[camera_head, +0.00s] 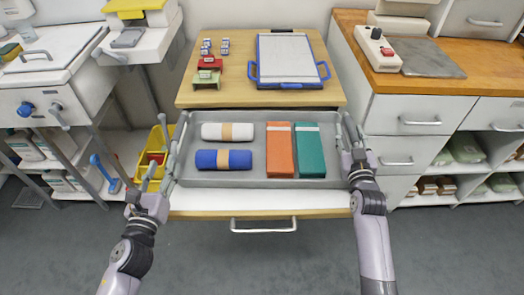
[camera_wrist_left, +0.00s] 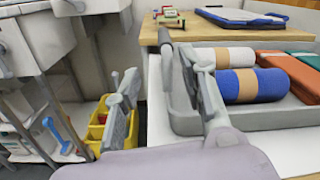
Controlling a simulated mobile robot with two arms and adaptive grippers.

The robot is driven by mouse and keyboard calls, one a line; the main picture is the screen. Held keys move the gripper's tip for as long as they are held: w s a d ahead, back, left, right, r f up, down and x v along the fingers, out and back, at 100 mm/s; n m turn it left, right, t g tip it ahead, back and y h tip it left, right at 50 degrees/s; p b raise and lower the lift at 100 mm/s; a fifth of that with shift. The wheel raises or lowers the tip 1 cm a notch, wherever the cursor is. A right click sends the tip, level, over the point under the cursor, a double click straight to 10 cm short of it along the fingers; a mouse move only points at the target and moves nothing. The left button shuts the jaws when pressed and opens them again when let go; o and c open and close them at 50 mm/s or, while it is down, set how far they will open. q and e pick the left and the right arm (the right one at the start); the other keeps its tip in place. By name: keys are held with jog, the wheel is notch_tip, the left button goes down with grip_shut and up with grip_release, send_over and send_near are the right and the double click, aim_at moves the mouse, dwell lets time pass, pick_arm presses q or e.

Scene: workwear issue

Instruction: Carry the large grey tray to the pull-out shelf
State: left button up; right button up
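The large grey tray (camera_head: 225,183) appears to rest level on the white top of the pull-out shelf (camera_head: 300,201), below the wooden worktop. It holds a white roll (camera_head: 213,131), a blue roll (camera_head: 240,159), an orange pack (camera_head: 279,165) and a green pack (camera_head: 310,160).
A blue-rimmed white tray (camera_head: 268,77) and small coloured items (camera_head: 210,64) lie on the worktop (camera_head: 225,97) behind. A yellow bin (camera_head: 150,150) stands at left. Cabinets (camera_head: 405,115) flank the right side. Grey floor is clear in front.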

jog(key=s, duration=1.1)
jog(key=shift+s+a, duration=0.3)
